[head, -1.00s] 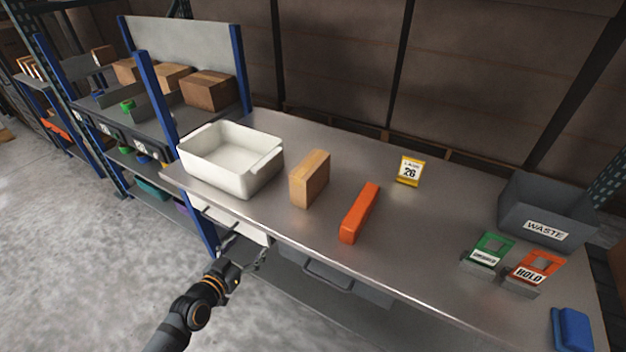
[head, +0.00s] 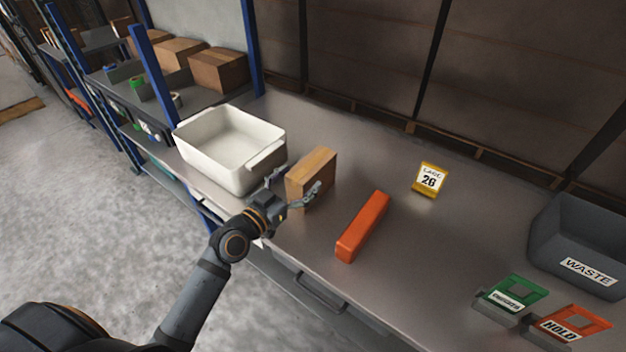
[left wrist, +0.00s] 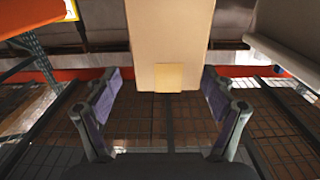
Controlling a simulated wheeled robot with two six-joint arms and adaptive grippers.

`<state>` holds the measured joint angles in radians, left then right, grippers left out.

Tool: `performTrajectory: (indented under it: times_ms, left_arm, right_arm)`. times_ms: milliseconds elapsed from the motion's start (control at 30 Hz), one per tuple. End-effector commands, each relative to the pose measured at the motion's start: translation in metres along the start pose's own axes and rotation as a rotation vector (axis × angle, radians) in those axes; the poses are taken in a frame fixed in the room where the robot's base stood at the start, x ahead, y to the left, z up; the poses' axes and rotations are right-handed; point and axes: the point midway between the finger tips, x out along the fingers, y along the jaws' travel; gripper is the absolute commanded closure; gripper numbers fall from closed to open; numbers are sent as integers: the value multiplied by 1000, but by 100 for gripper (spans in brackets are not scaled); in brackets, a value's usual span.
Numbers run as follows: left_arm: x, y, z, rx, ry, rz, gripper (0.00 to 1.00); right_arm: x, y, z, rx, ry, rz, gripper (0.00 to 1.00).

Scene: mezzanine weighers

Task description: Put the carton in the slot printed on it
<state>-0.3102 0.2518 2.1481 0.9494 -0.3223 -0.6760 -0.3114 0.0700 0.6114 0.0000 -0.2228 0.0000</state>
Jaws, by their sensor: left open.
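A brown carton (head: 316,168) stands upright on the steel bench, right of the white bin. In the left wrist view the carton (left wrist: 170,40) is straight ahead, with a yellowish patch low on its face. No slot name is readable on it. My left gripper (head: 293,187) is open, its fingers at the carton's near side, one toward each side of it. In the left wrist view the open fingers (left wrist: 163,108) show nothing clearly gripped. My right gripper is not in view.
A white bin (head: 207,165) stands left of the carton. An orange bar (head: 362,226) lies to its right. A yellow sign reading 26 (head: 429,180), a grey WASTE bin (head: 583,246), a green labelled holder (head: 511,294) and an orange HOLD holder (head: 569,328) are further right.

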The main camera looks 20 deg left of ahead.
Motion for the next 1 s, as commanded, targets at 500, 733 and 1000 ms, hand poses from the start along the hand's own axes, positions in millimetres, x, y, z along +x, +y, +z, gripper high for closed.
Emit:
performTrajectory:
  times_ms: [500, 733, 1000]
  left_arm:
    - [52, -8, 1, 0, 0, 0, 17]
    - [52, -8, 1, 0, 0, 0, 26]
    - [52, -8, 1, 0, -1, 0, 63]
  right_arm:
    - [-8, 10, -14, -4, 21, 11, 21]
    - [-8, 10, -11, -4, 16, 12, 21]
    - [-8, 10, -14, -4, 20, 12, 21]
